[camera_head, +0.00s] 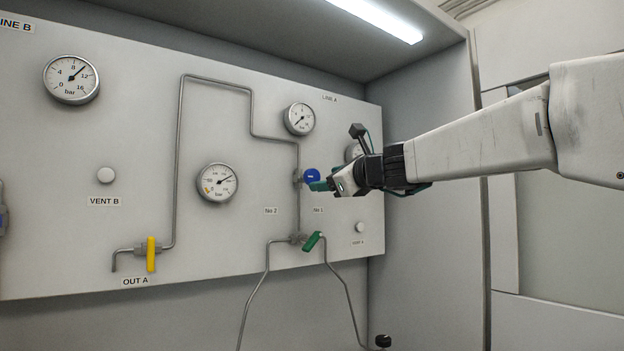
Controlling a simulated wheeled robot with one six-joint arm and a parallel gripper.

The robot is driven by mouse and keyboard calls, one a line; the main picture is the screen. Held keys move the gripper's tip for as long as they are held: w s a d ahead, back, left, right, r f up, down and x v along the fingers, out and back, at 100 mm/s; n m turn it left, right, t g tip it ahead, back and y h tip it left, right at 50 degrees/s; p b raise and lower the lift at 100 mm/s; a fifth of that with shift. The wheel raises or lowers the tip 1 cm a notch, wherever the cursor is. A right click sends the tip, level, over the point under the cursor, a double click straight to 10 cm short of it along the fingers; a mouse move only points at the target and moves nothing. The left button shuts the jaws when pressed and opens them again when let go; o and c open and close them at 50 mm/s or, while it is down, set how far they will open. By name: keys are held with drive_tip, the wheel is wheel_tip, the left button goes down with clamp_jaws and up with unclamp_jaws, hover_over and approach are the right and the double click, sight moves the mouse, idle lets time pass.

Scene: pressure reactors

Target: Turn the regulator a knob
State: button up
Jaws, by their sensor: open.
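A round blue knob (311,175) sits on the pipe at the right part of the panel, below a small gauge; I take it to be the regulator A knob. Its lower right edge is partly covered by my gripper. My gripper (319,186) reaches in from the right, its green-tipped fingers at the knob's lower right. The gripper is open. I cannot tell whether a fingertip touches the knob.
A small gauge (299,119) is above the knob, and another gauge (353,152) is partly hidden behind my gripper. A green valve handle (312,242) sits below. A yellow handle (151,254) is at the lower left. The cabinet side wall (425,240) stands close on the right.

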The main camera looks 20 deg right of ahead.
sight(314, 177)
drive_tip(key=shift+m, duration=0.5)
drive_tip(key=x, duration=0.5)
drive_tip(key=d+r+x, duration=0.1)
drive_tip(key=x, duration=0.2)
drive_tip(key=shift+w+a, duration=0.1)
drive_tip(key=shift+w, duration=0.15)
drive_tip(key=c, duration=1)
